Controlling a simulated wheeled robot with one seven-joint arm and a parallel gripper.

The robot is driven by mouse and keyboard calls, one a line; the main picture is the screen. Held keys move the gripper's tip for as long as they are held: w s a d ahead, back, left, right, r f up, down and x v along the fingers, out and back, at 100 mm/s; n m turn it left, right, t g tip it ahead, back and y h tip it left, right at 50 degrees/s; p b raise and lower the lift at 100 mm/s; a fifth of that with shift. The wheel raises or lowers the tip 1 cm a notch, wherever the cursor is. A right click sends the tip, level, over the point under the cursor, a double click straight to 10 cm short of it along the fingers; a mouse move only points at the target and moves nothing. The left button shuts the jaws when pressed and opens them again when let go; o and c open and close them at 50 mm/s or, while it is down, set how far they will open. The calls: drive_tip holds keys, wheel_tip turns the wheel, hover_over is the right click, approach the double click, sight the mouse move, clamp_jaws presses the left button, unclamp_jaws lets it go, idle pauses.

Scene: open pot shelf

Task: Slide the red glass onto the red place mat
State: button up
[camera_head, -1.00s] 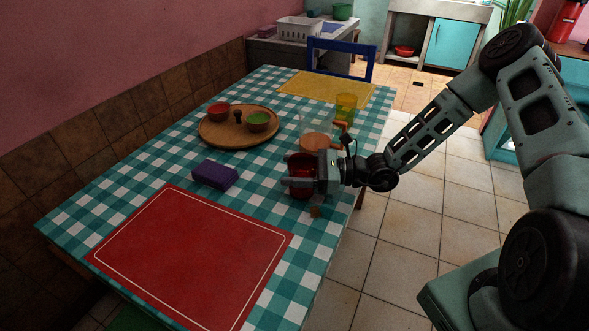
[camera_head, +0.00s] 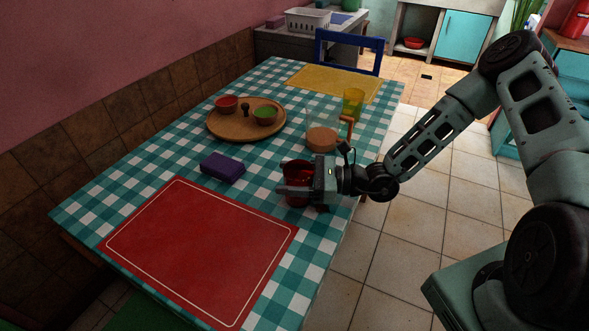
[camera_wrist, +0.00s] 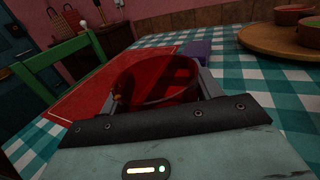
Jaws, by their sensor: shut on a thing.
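The red glass (camera_head: 297,170) stands upright on the checked tablecloth near the table's right edge. My gripper (camera_head: 294,181) is shut on it from the right, its fingers at the glass's sides. In the wrist view the red glass (camera_wrist: 155,82) fills the space between the fingers, and its lower part is hidden. The red place mat (camera_head: 200,245) with a thin pale border lies flat at the near end of the table. The glass is off the mat, beyond its far right corner. The mat also shows past the glass in the wrist view (camera_wrist: 85,92).
A purple block (camera_head: 222,167) lies near the mat's far edge. Farther back are a round wooden tray (camera_head: 228,130) with small bowls, a clear jug (camera_head: 322,132), a yellow glass (camera_head: 352,103) and a yellow mat (camera_head: 325,83). Bare cloth lies between glass and red mat.

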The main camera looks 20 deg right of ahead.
drive_tip(key=shift+s+a+p, duration=2.3)
drive_tip(key=shift+s+a, duration=0.4)
drive_tip(key=shift+a, duration=0.3)
drive_tip(key=shift+s+a+p, duration=2.3)
drive_tip(key=shift+s+a, duration=0.4)
drive_tip(key=shift+a, duration=0.25)
drive_tip(key=o, duration=1.2)
drive_tip(key=shift+o, duration=0.2)
drive_tip(key=b+v, duration=0.3)
drive_tip(key=v, duration=1.4)
drive_tip(key=shift+d, duration=0.2)
